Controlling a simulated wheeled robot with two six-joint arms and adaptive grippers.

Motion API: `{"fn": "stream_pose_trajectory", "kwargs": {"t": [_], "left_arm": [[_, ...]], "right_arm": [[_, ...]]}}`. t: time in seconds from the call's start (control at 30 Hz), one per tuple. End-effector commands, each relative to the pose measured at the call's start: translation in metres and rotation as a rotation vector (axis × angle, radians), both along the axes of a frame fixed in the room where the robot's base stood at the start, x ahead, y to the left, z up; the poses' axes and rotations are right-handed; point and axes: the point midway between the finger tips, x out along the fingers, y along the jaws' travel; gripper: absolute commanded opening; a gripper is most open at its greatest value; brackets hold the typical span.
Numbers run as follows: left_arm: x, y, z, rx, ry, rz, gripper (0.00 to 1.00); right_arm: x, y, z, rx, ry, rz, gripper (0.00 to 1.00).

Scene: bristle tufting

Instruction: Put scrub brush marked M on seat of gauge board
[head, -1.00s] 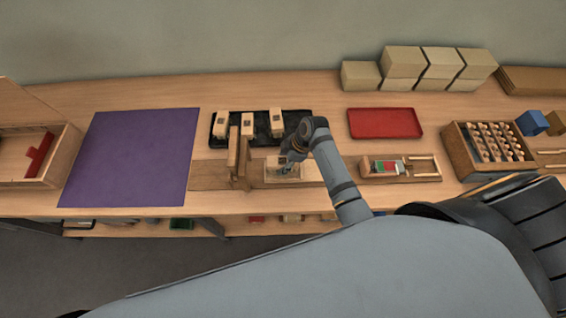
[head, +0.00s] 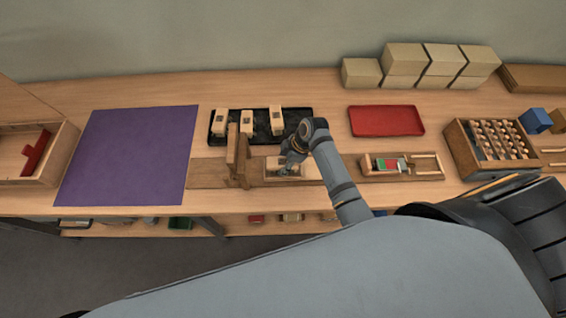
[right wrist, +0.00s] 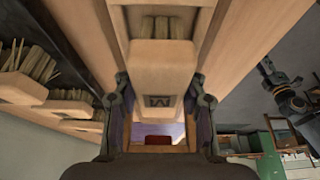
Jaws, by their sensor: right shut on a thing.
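The scrub brush marked M (right wrist: 157,82) is a pale wooden block with bristles, held between the fingers of my right gripper (right wrist: 158,95). Its M faces the wrist camera and its bristles point away from that letter. In the head view my right gripper (head: 289,163) is low over the right part of the gauge board (head: 207,174), a brown plank with upright posts. The seat (head: 313,173) looks like the pale framed part under the gripper. The gripper largely hides the brush there, so I cannot tell whether it touches the seat.
A black tray (head: 262,138) behind the board holds three pale brushes. A purple mat (head: 130,155) lies left. A red tray (head: 385,121), a small wooden tray (head: 430,174) and a peg box (head: 460,150) are right. The gauge posts (head: 237,162) stand close left of the gripper.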

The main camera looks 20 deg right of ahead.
Motion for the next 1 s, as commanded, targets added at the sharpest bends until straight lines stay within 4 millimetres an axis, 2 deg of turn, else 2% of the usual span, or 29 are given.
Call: {"fn": "stream_pose_trajectory", "kwargs": {"t": [0.4, 0.43, 0.6, 1.0], "left_arm": [[0.0011, 0.0, -0.005, 0.0, -0.002, 0.0, 0.4], [0.0011, -0.0001, -0.0047, 0.0, -0.002, 0.0, 0.4], [0.0011, 0.0, -0.0045, 0.0, -0.002, 0.0, 0.4], [0.0019, 0.0, -0.0038, 0.0, -0.003, 0.0, 0.4]], "right_arm": [[-0.0009, -0.0006, -0.0108, -0.003, 0.002, -0.001, 0.01], [-0.0011, -0.0006, -0.0107, -0.002, 0.003, 0.0, 0.44], [-0.0018, -0.0009, -0.0108, -0.003, 0.005, 0.0, 0.67], [-0.0004, -0.0016, -0.0085, -0.005, 0.001, 0.0, 0.68]]}}
